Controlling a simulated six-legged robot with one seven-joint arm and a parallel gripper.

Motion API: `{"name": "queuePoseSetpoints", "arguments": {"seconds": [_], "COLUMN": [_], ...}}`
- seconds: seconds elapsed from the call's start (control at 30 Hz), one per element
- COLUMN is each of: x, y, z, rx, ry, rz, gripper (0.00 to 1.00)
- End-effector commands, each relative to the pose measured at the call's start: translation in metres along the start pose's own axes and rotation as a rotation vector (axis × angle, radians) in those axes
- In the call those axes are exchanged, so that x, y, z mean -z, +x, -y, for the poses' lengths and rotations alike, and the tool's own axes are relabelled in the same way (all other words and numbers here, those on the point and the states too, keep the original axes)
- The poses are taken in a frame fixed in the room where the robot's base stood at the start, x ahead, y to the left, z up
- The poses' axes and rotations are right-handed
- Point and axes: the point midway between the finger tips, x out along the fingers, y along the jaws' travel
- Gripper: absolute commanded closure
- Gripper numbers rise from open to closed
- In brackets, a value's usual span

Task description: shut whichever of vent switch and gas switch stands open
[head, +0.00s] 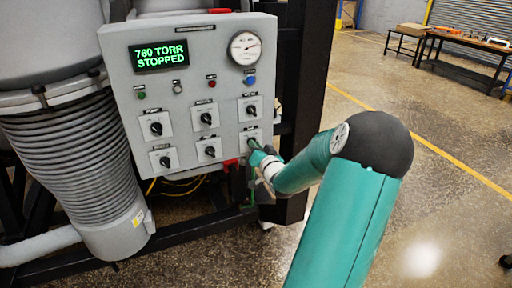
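The grey control panel (223,87) carries two rows of black rotary switches on white plates. The labels are too small to read, so I cannot tell which are the vent switch and the gas switch. The upper row has a left switch (156,128), a middle switch (206,118) and a right switch (251,109). The lower row has a left switch (165,161) and a middle switch (210,152).
The panel's display (159,55) reads "760 TORR STOPPED". A round gauge (245,48) sits at its upper right. A ribbed grey cylinder (78,150) stands left of the panel, and a black frame post (305,70) right of it.

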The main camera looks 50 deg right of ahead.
Motion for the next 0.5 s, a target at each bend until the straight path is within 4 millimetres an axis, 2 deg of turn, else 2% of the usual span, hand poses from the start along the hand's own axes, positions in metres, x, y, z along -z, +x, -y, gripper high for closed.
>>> {"name": "queuePoseSetpoints", "arguments": {"seconds": [0.27, 0.5], "x": [0.0001, 0.0001], "y": [-0.0001, 0.0000], "z": [0.0005, 0.0015], "rx": [0.001, 0.002], "ry": [-0.021, -0.117], "rz": [0.000, 0.000], "gripper": [1.00, 1.00]}}
